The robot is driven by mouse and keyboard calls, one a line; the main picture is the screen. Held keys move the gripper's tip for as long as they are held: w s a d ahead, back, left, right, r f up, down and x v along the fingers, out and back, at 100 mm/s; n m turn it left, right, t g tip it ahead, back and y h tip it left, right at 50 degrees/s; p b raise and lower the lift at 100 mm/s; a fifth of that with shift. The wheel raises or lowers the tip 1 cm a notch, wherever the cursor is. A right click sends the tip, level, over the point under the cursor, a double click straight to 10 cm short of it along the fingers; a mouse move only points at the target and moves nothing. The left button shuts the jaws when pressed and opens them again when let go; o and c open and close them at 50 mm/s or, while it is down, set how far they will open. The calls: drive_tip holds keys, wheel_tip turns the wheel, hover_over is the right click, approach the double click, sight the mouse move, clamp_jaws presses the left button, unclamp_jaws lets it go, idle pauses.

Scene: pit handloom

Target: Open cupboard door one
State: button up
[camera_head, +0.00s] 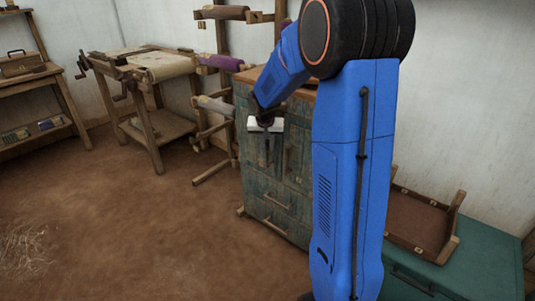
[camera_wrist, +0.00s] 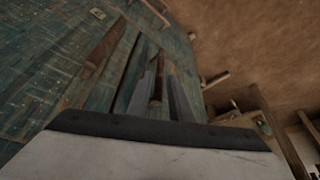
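The weathered teal cupboard (camera_head: 255,185) with a wooden top stands at the centre of the head view, left of my arm. Its front fills the left of the wrist view (camera_wrist: 40,65). Two upright wooden handles show on its upper doors; one handle (camera_wrist: 104,48) is clear of my gripper. The other handle (camera_wrist: 157,82) lies between the two grey fingers of my gripper (camera_wrist: 165,92), which stand apart; contact is unclear. In the head view my gripper (camera_head: 267,150) is at the left upper door. The doors look shut, though a dark strip lies beside the fingers.
Drawers with bar handles (camera_head: 276,201) are below the doors. A loom frame (camera_head: 215,140) stands close left of the cupboard, with a work table (camera_head: 150,65) beyond. A green chest (camera_head: 480,265) is at right. The earth floor (camera_head: 150,225) in front is clear.

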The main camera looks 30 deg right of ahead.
sight(267, 150)
drive_tip(key=x, duration=0.5)
drive_tip(key=shift+w+d+f, duration=0.15)
drive_tip(key=shift+f, duration=0.2)
clamp_jaws()
